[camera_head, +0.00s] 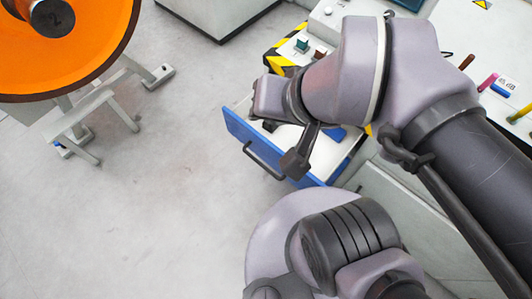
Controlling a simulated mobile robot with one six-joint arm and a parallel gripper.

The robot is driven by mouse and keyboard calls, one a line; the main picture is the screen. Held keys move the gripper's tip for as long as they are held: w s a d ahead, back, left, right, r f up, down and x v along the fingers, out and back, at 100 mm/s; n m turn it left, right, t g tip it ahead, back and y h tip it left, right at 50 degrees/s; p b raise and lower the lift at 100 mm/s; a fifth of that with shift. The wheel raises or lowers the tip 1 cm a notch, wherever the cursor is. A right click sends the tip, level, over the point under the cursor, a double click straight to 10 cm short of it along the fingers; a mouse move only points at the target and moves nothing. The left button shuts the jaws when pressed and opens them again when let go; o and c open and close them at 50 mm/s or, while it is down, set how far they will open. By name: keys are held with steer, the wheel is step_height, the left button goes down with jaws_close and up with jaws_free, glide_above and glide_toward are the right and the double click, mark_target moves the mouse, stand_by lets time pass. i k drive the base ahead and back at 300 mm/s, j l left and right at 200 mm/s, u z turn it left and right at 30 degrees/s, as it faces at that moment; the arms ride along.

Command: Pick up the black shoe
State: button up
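My gripper (295,160) is at the end of my arm, over an open drawer with a blue front (240,130). Only dark parts of the gripper show below the wrist, and my own arm covers much of it. I cannot tell whether its fingers are open or shut. I cannot make out a black shoe for certain. A small dark shape (268,124) shows under the wrist at the drawer's left end, but it could be part of my gripper. A blue item (335,133) lies in the white inside of the drawer.
The drawer has a dark handle (263,160). Above it is a worktop with small blocks (302,45), yellow-black striped edges and several coloured tools (487,82) at right. An orange wheel (65,45) on a grey stand (95,110) is at upper left. The floor between is clear.

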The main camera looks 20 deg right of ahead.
mark_target(270, 126)
steer(key=z, duration=0.25)
steer(key=i+j+z, duration=0.15)
steer(key=j, duration=0.15)
steer(key=i+j+z, duration=0.15)
steer(key=j, duration=0.2)
steer(key=i+j+z, duration=0.15)
steer(key=j, duration=0.2)
steer(key=i+j+z, duration=0.15)
steer(key=j, duration=0.2)
